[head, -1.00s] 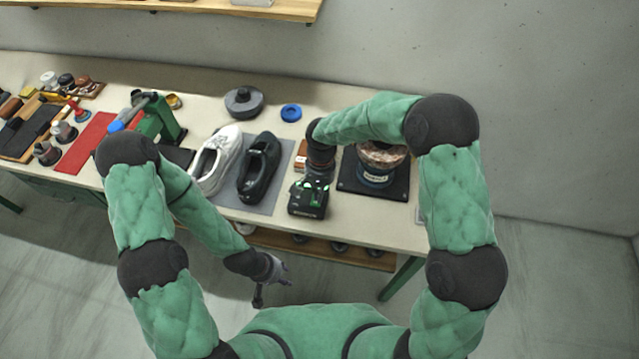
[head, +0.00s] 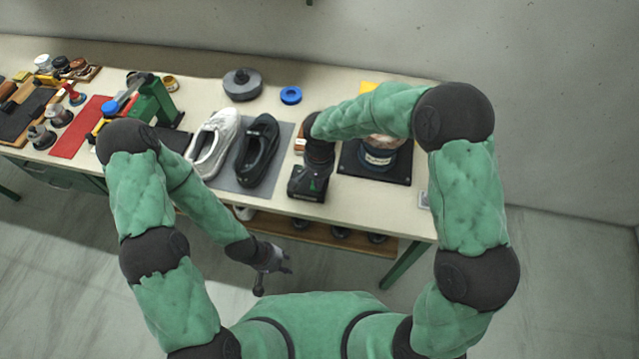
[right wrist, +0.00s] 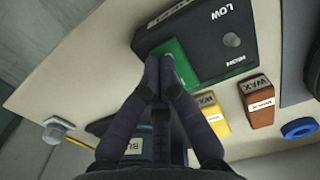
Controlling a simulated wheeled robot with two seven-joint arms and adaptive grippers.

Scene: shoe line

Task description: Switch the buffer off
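The buffer (head: 377,160), a round dark blue body with a pale label, stands on a black mat, partly hidden by my right arm. A dark control box (head: 306,184) sits left of it near the table's front edge. In the right wrist view the box (right wrist: 205,40) shows "LOW", a round knob and a green switch (right wrist: 178,72). My right gripper (right wrist: 160,66) is shut and empty, its fingertips together over the green switch; whether they touch it I cannot tell. My left gripper (head: 273,279) is open and empty, in front of the table.
A white shoe (head: 212,147) and a black shoe (head: 257,150) lie on a grey mat left of the box. Yellow (right wrist: 213,115) and brown (right wrist: 259,102) wax blocks stand close to my right fingers. A blue ring (head: 291,95) lies farther back.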

